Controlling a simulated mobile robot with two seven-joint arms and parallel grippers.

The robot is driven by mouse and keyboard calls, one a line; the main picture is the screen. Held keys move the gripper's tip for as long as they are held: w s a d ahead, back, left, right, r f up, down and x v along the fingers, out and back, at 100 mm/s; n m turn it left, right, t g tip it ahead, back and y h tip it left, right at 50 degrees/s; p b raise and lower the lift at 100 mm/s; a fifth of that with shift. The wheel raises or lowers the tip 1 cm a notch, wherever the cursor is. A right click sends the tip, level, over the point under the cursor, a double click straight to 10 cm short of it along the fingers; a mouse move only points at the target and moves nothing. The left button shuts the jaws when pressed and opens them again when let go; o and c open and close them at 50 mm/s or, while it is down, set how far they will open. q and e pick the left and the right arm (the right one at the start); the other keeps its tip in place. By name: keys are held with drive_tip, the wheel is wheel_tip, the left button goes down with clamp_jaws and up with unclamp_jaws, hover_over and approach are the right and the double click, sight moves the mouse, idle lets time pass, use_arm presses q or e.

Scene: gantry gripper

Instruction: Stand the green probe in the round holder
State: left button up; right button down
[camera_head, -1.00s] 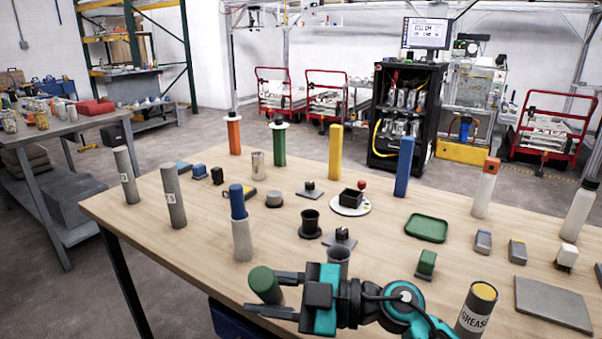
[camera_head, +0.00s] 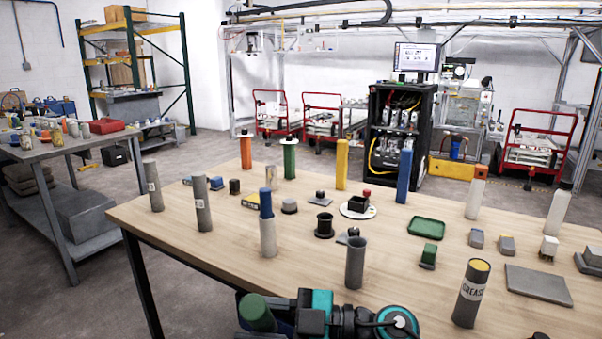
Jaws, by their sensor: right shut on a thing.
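The green probe (camera_head: 257,311) is a thick cylinder with a rounded dark green top, at the bottom edge of the head view. My right gripper (camera_head: 262,327) is shut on it, in front of the table's near edge; the probe's lower part is out of frame. A grey open-topped round tube (camera_head: 355,264) stands upright on the table, up and right of the gripper. A smaller black round cup (camera_head: 324,223) on a flat base stands farther back. I cannot tell for sure which of these is the round holder. My left gripper is not in view.
A white cylinder (camera_head: 268,238) with a blue top and a grey GREASE tube (camera_head: 471,292) stand on either side of the grey tube. Two grey cylinders (camera_head: 202,203) stand at left. A green block (camera_head: 429,254) and grey plate (camera_head: 538,284) lie at right on the table (camera_head: 215,245).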

drive_tip(key=shift+s+a, duration=0.1)
drive_tip(key=shift+s, duration=0.1)
drive_tip(key=w+d+f+m+t, duration=0.25)
drive_tip(key=d+f, duration=0.45)
drive_tip(key=d, duration=0.6)
drive_tip(key=s+d+r+m+t+h, duration=0.1)
drive_tip(key=s+d+m+t+h, duration=0.1)
drive_tip(key=d+m+t+h, duration=0.4)
drive_tip(key=s+d+r+m+t+h, duration=0.2)
drive_tip(key=d+m+t+h, duration=0.4)
drive_tip(key=h, duration=0.5)
drive_tip(key=shift+s+d+r+m+t+h, duration=0.15)
drive_tip(key=shift+s+m+t+h, duration=0.4)
drive_tip(key=shift+m, duration=0.6)
drive_tip(key=shift+w, duration=0.1)
